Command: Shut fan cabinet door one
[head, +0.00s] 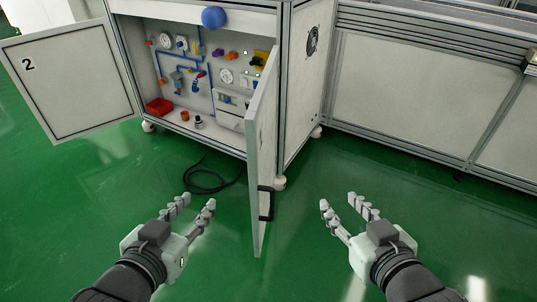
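The fan cabinet (304,75) stands ahead with both front doors open. The door without a visible number (261,150), hinged on the right, stands swung out toward me and is seen nearly edge-on. Its black handle (266,203) is low on its right-hand side. The door marked 2 (75,80) is swung wide open to the left. My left gripper (193,203) is open and empty, left of the edge-on door and apart from it. My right gripper (342,202) is open and empty, to the right of the door and its handle, not touching them.
Inside the cabinet are gauges, blue tubing, a red bin (159,106) and small parts. A blue ball (214,17) is at its top edge. A black cable (205,181) lies coiled on the green floor. White panels (410,90) run along the right. Floor right of the door is clear.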

